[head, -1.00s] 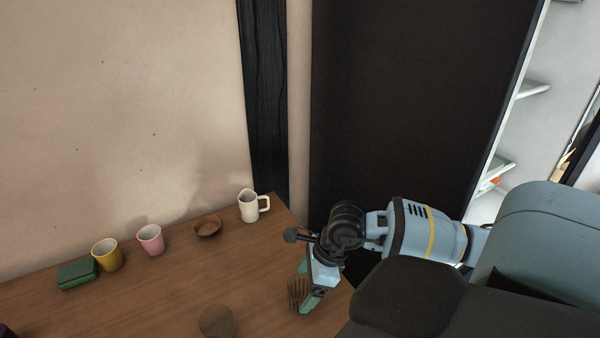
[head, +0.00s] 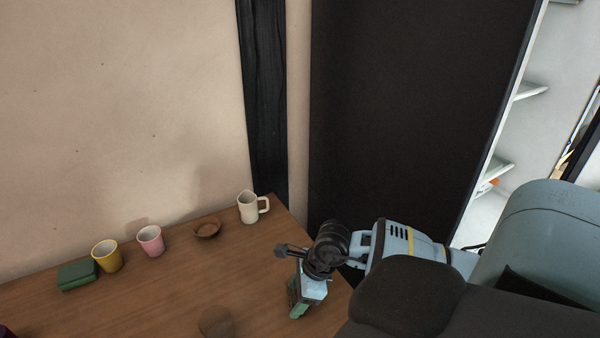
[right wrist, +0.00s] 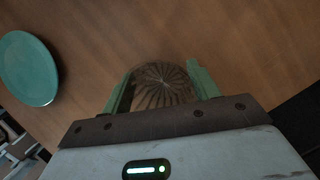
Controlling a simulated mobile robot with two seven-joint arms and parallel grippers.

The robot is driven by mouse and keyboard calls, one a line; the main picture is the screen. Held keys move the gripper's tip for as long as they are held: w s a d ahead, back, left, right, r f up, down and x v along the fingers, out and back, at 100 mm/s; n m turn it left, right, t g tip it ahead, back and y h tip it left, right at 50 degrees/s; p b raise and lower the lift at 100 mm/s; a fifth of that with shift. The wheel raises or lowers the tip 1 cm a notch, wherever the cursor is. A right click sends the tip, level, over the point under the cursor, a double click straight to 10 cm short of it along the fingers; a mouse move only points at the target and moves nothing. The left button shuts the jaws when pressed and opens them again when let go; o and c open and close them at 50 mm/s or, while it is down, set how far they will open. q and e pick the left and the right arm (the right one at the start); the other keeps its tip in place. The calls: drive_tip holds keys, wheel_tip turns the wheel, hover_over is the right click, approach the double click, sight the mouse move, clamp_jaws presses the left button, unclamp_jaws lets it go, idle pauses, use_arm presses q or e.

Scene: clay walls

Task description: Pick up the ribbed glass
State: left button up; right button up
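The ribbed glass (right wrist: 162,84) shows in the right wrist view as a see-through brownish glass with radial ribs, between the two green fingers of my right gripper (right wrist: 160,88). The fingers stand apart on either side of it; whether both touch it is hard to tell. In the head view my right gripper (head: 298,300) points down over the table's right part and hides the glass. My left gripper is not in view.
On the wooden table (head: 150,300) stand a white mug (head: 249,208), a small brown bowl (head: 207,229), a pink cup (head: 150,240), a yellow cup (head: 107,255) and a green box (head: 77,275). A brown round object (head: 216,322) lies nearer. The right wrist view shows a teal plate (right wrist: 28,68).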

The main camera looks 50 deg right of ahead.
drive_tip(key=c, duration=0.6)
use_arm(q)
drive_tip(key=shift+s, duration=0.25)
use_arm(e)
drive_tip(key=shift+r, duration=0.1)
